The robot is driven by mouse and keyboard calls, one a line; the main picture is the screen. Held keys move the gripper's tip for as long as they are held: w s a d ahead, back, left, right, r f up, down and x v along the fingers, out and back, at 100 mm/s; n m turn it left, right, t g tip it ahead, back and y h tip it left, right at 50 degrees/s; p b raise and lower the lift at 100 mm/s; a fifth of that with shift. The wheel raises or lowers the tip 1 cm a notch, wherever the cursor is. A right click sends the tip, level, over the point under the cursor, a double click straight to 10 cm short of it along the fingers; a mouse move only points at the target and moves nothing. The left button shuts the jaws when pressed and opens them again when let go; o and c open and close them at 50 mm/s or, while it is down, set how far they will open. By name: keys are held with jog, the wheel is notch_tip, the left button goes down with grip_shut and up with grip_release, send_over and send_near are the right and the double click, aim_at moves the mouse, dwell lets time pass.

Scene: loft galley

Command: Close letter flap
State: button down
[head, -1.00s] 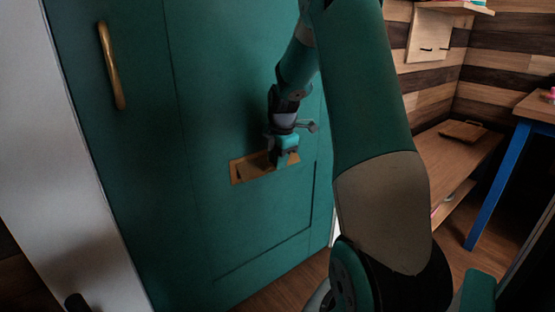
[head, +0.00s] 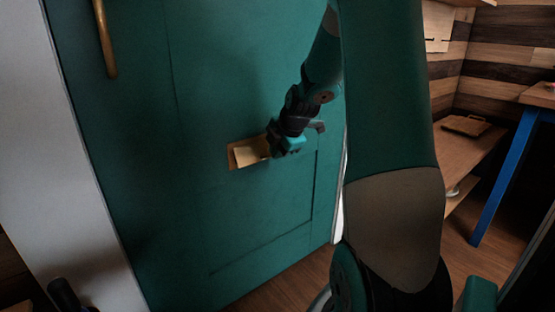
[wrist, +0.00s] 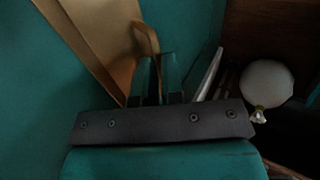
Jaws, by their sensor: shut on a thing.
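The brass letter flap (head: 252,151) is set in its frame on the green door (head: 215,100). Its panel looks tilted out from the frame rather than flush. My gripper (head: 277,143) is at the right end of the flap, close to the door. In the wrist view the flap (wrist: 100,30) shows as a large brass sheet at upper left, with a curved brass tab (wrist: 146,40) at the fingertips (wrist: 163,66). My gripper is shut on the flap, at or by this tab. The exact contact is dark and partly hidden by the fingers.
A vertical brass handle (head: 106,38) is higher on the door at left. A white wall edge (head: 80,170) borders the door. At right are a low wooden bench (head: 480,150) and a blue-legged table (head: 505,175). Wooden floor (head: 290,280) lies below the door.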

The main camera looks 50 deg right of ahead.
jog(key=f+t+b, duration=0.1)
jog(key=t+b, duration=0.1)
jog(key=b, duration=0.2)
jog(key=f+t+h+b, duration=0.1)
jog(key=t+b, duration=0.1)
jog(key=b, duration=0.2)
jog(key=shift+w+d+f+b, duration=0.15)
jog(key=shift+w+f+b, duration=0.25)
jog(key=shift+r+t+b, duration=0.1)
jog(key=shift+t+b, duration=0.2)
jog(key=shift+b, duration=0.1)
jog(key=shift+w, duration=0.1)
jog(key=c, duration=1.2)
grip_release()
jog(key=shift+c, duration=0.2)
jog(key=shift+r, duration=0.1)
